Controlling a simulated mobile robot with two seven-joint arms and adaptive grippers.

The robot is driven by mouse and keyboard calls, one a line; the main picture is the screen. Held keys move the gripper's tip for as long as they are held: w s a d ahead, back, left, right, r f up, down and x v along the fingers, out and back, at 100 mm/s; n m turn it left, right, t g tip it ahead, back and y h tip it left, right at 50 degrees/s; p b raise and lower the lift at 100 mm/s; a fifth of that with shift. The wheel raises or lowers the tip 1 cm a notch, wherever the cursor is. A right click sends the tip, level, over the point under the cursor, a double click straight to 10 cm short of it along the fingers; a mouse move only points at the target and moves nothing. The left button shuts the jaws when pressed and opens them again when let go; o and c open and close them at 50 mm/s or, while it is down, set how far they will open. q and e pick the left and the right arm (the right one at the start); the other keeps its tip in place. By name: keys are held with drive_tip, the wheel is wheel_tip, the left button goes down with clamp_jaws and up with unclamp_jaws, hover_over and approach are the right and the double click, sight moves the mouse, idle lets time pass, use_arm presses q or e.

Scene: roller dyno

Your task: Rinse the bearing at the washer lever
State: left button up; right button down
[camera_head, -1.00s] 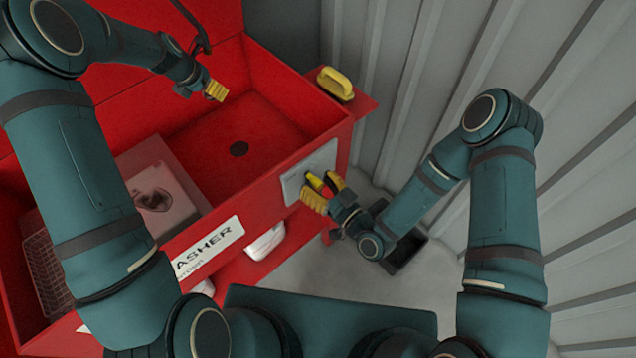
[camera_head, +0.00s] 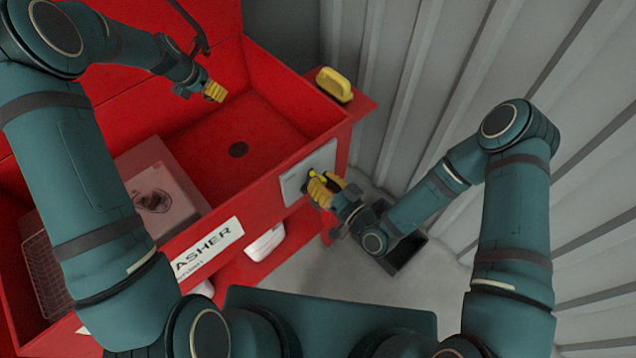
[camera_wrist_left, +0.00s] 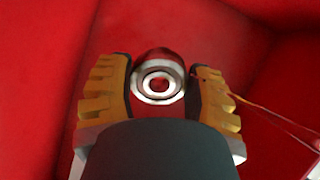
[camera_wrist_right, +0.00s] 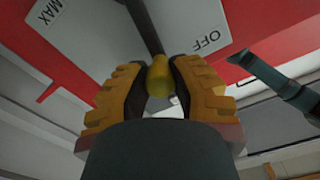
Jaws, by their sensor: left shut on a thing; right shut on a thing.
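The bearing (camera_wrist_left: 160,98), a shiny metal ring, is held between the fingers of my left gripper (camera_wrist_left: 160,88). In the head view my left gripper (camera_head: 214,91) is over the red washer basin (camera_head: 258,128), where I cannot make out the bearing. My right gripper (camera_head: 325,188) is at the pale panel (camera_head: 293,184) on the washer's outer wall. It is shut on the yellow knob (camera_wrist_right: 160,85) of the washer lever, whose dark shaft (camera_wrist_right: 146,28) runs to the panel. The panel (camera_wrist_right: 185,25) reads MAX at left and OFF at right in the right wrist view.
A thin reddish strand (camera_wrist_left: 265,107) crosses right of the bearing; I cannot tell whether it is fluid. A dark spout (camera_head: 190,18) hangs over the basin. A yellow-handled item (camera_head: 334,85) sits on the right ledge. A wire basket (camera_head: 47,275) is at left. A corrugated wall stands at right.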

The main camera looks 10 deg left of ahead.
drive_tip(key=shift+w+d+f+m, duration=0.15)
drive_tip(key=shift+w+d+m, duration=0.15)
drive_tip(key=shift+m, duration=0.4)
drive_tip(key=c, duration=0.7)
unclamp_jaws()
drive_tip(key=shift+c, duration=0.2)
drive_tip(key=v, duration=1.2)
drive_tip(key=shift+a, duration=0.1)
